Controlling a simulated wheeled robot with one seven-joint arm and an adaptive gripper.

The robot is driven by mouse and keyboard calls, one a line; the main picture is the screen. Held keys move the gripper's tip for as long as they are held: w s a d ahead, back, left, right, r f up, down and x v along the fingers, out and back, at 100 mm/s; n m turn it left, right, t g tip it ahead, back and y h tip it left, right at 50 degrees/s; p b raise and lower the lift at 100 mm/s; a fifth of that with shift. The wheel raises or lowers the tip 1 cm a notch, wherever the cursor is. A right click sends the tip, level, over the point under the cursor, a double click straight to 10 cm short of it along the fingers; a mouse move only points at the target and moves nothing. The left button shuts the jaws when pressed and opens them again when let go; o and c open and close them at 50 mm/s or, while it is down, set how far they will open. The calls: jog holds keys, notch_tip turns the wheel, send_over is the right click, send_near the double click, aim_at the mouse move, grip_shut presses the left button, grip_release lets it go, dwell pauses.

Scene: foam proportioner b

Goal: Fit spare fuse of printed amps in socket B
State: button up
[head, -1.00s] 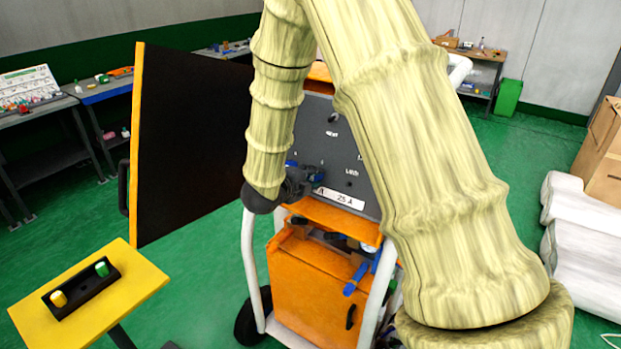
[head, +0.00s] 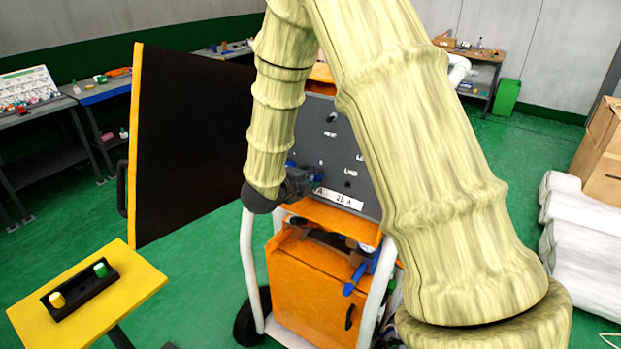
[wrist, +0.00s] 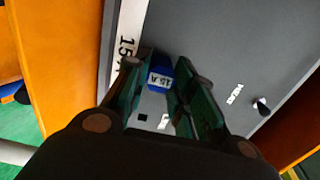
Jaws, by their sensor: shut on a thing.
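My gripper (wrist: 160,90) is shut on a blue fuse (wrist: 160,78) with a white label that seems to read 15 A. The gripper is close to the grey panel (wrist: 215,50) of the orange unit, beside a white label strip (wrist: 128,30). The strip starts with 15 in the wrist view; its print is blurred in the head view (head: 341,199). I cannot tell whether the fuse touches or sits in a socket. In the head view my gripper (head: 299,183) hides the panel's lower left. A yellow fuse (head: 57,299) and a green fuse (head: 100,269) stand in a black holder (head: 80,286).
The holder lies on a yellow stand (head: 130,296) at the lower left. A black door (head: 185,140) with an orange edge stands open left of the panel. A small toggle (wrist: 262,106) juts from the panel. The orange cabinet (head: 312,300) is below.

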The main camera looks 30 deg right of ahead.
jog(key=o, duration=0.7)
jog(key=shift+d, duration=0.1)
jog(key=shift+o, duration=0.4)
jog(key=v, duration=0.7)
dwell(0.5)
jog(key=shift+w, duration=0.1)
dwell(0.4)
